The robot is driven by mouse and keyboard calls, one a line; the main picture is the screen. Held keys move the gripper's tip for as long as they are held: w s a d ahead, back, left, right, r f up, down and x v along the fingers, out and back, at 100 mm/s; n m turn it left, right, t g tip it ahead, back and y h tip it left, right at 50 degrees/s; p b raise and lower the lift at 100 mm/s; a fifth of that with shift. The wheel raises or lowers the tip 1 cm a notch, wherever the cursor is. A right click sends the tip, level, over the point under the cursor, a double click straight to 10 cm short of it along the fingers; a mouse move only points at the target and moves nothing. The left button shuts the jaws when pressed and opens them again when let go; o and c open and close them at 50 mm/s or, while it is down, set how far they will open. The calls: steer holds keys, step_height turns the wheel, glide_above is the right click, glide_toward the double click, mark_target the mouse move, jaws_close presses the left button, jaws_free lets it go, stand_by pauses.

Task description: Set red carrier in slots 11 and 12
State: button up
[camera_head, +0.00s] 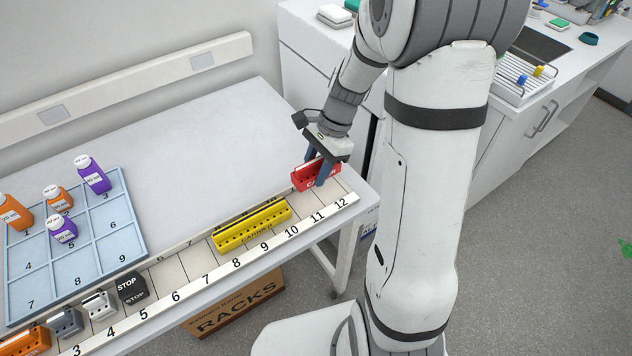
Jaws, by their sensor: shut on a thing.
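The red carrier (302,180) is at the right end of the numbered rail (228,262), behind the labels 11 and 12. My gripper (318,172) is shut on the red carrier from above, with its blue fingers on either side of it. Part of the carrier is hidden behind the fingers. I cannot tell whether its underside touches the slots. Slots 11 and 12 (330,199) show bare pale surface in front of the carrier.
A yellow carrier (251,227) lies behind labels 8 to 10, left of the red one. A black STOP block (131,289) and small grey, white and orange blocks stand further left. A blue tray (135,228) holds several bottles. The table's middle is clear.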

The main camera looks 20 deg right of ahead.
mark_target(312, 198)
step_height(312, 198, down, 4)
steer(key=shift+w+r, duration=0.1)
steer(key=shift+r, duration=0.15)
steer(key=shift+f, duration=1.8)
steer(key=shift+f, duration=0.2)
steer(key=o, duration=0.8)
steer(key=shift+c, duration=0.2)
